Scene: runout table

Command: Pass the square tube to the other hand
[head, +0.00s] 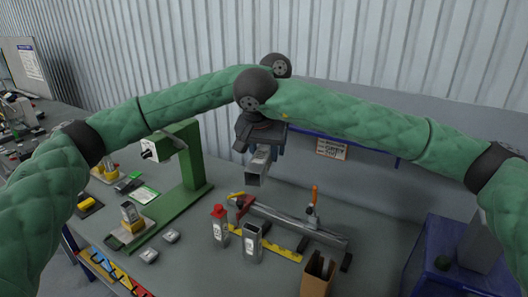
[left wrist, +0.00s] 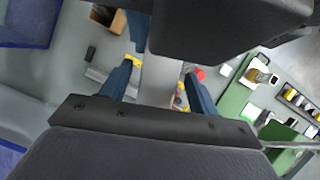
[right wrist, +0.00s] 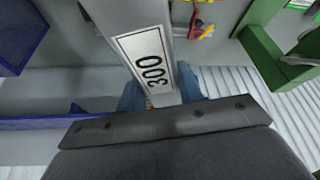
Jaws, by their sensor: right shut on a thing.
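The square tube (head: 258,165) is a grey metal piece hanging above the middle of the table. In the right wrist view the tube (right wrist: 150,50) shows a white label reading 300. My right gripper (right wrist: 160,92) is shut on it, one blue finger on each side. In the left wrist view my left gripper (left wrist: 158,75) is open, its blue fingers on either side of the tube (left wrist: 160,80), with small gaps showing. The dark body of my right gripper is close by at the top of that view. In the head view the two grippers overlap, and my left fingers are hidden.
Below stand another square tube (head: 252,243), a red-topped piece (head: 220,226) and an open brown box (head: 316,277). A rail with an orange-handled clamp (head: 313,198) lies behind. A green press (head: 190,170) stands left; a blue bin (head: 440,260) is at right.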

